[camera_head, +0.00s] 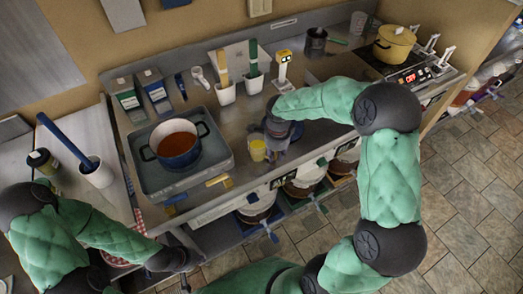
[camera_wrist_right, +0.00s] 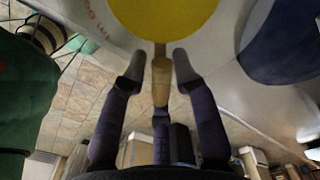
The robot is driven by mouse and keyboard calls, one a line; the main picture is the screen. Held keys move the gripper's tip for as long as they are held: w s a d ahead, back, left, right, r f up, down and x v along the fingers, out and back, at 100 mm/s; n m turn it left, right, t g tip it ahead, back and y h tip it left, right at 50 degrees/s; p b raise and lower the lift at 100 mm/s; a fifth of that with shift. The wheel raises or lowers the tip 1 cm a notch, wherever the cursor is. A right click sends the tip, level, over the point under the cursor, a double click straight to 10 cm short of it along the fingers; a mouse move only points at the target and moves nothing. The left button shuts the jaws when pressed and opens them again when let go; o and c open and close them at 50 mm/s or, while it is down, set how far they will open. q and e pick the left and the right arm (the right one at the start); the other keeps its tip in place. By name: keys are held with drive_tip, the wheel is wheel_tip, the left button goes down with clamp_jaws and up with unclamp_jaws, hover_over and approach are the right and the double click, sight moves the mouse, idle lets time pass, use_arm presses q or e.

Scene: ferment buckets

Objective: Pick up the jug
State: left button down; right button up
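The jug is a small clear vessel with yellow content (camera_head: 258,150) on the steel counter near its front edge. In the right wrist view its yellow round body (camera_wrist_right: 165,18) fills the top, with red markings beside it. A tan bar, seemingly its handle (camera_wrist_right: 160,82), points down from the body. My right gripper (camera_wrist_right: 158,62) is open, one finger on each side of this bar, with visible gaps. In the head view my right gripper (camera_head: 275,138) is right beside the jug. My left gripper (camera_head: 186,262) is low, in front of the counter; its finger opening is unclear.
A tray (camera_head: 150,187) holding a blue pot with reddish-brown liquid (camera_head: 178,143) stands left of the jug. White holders (camera_head: 226,94) with utensils and a yellow-topped device (camera_head: 284,68) stand behind. Buckets (camera_head: 257,205) sit below the counter. A yellow pot (camera_head: 394,42) is far right.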

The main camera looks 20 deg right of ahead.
clamp_jaws()
drive_tip(key=shift+w+r, duration=0.1)
drive_tip(key=shift+r, duration=0.05)
